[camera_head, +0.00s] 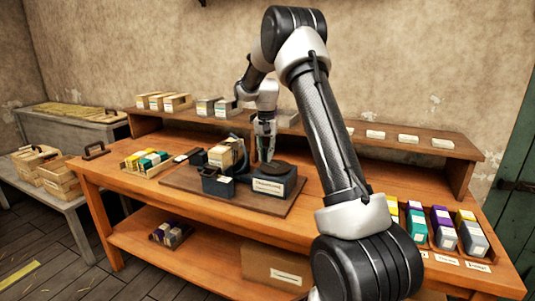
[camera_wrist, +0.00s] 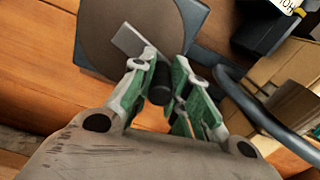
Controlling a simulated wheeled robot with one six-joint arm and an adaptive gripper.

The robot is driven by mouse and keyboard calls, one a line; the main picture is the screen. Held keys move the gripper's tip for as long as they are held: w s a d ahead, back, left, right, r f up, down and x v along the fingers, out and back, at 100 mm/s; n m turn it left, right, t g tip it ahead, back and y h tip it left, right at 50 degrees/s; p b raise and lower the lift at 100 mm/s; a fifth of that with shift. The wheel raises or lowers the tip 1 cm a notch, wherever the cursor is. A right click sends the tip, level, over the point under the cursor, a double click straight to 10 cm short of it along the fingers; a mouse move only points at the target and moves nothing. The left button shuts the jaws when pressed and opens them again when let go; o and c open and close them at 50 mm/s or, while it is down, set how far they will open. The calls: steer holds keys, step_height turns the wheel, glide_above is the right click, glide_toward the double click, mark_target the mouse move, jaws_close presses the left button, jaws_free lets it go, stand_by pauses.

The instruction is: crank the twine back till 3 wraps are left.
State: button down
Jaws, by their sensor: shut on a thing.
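In the head view the press (camera_head: 270,188) is a dark block with a white label, on a brown board on the workbench. A dark round disc (camera_head: 272,170) tops it. My gripper (camera_head: 265,155) points down onto this disc. In the wrist view the brown disc (camera_wrist: 120,25) carries a light grey crank bar (camera_wrist: 134,42). My gripper (camera_wrist: 165,62) has its green-and-grey fingers shut around a dark crank knob (camera_wrist: 160,90) at the bar's end. I cannot make out the twine or count its wraps in either view.
A dark curved frame (camera_wrist: 250,105) and cardboard-coloured blocks lie close right of my fingers. In the head view a small dark bin (camera_head: 217,186) stands left of the press. Coloured boxes (camera_head: 443,228) stand at the right. A raised shelf (camera_head: 410,143) runs behind.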

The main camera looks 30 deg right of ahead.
mark_target(271, 171)
steer(key=n, duration=0.1)
steer(key=a+n, duration=0.1)
steer(key=n, duration=0.1)
steer(key=s+n, duration=0.1)
steer(key=n, duration=0.1)
steer(key=shift+s+a, duration=0.1)
steer(key=shift+a, duration=0.3)
steer(key=n, duration=0.2)
steer(key=s+n, duration=0.1)
steer(key=n, duration=0.1)
steer(key=s+a+n, duration=0.1)
steer(key=n, duration=0.1)
steer(key=s+n, duration=0.1)
steer(key=n, duration=0.1)
steer(key=s+n, duration=0.1)
steer(key=n, duration=0.2)
steer(key=shift+s+d+n, duration=0.15)
steer(key=shift+s+n, duration=0.15)
steer(key=shift+n, duration=0.6)
steer(key=shift+s+d+n, duration=0.1)
steer(key=shift+s+n, duration=0.25)
steer(key=shift+n, duration=0.55)
steer(key=shift+s+d+n, duration=0.15)
steer(key=shift+s+n, duration=0.15)
steer(key=shift+n, duration=0.6)
steer(key=c, duration=1.3)
jaws_free()
